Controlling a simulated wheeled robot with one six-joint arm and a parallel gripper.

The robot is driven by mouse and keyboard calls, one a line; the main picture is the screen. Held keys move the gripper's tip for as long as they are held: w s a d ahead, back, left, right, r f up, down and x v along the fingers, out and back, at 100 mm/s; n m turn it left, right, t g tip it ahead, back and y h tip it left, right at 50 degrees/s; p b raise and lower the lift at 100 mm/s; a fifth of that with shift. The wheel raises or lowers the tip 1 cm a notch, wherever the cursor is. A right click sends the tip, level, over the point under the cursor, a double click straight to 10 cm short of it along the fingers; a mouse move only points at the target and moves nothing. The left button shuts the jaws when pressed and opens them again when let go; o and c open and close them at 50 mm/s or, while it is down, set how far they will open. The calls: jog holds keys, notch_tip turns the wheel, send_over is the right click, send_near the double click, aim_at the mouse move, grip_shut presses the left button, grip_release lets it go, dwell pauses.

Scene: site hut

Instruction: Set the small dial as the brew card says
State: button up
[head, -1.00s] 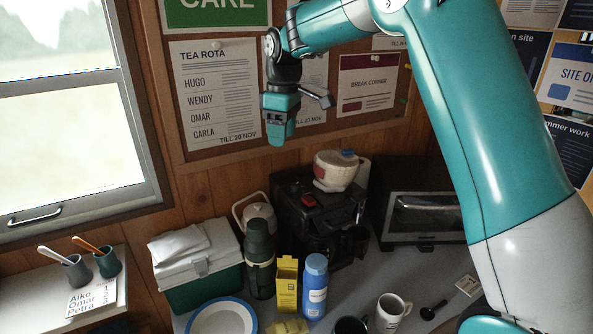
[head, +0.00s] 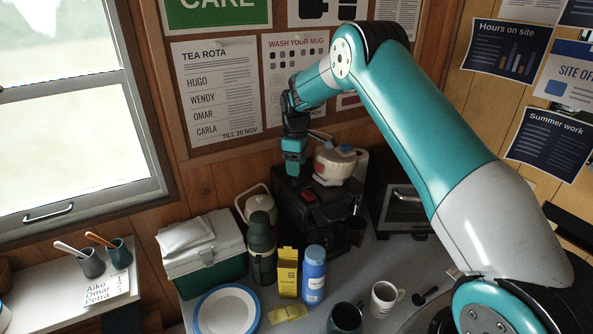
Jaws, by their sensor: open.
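The black coffee machine (head: 293,214) stands at the back of the counter, with a red switch-like part (head: 309,194) on its top. I cannot make out a small dial on it; my gripper and the white pot are in front of or near its top. A white card (head: 108,288) with the names Aiko, Omar and Petra and numerals beside them lies on the left shelf; I cannot tell whether it is the brew card. My gripper (head: 292,170) points down, open and empty, just over the machine's top rear left part in the head view. Its fingertips are small here.
A white pot (head: 335,163) sits on the machine's right side. A green flask (head: 262,250), yellow carton (head: 288,275), blue bottle (head: 314,276) and mugs (head: 384,298) stand in front. A cool box (head: 205,265) is left, an oven (head: 404,205) right.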

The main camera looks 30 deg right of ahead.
aim_at(296, 178)
jog(key=shift+f+p, duration=0.6)
jog(key=shift+f, duration=1.7)
jog(key=shift+c, duration=0.2)
jog(key=c, duration=0.9)
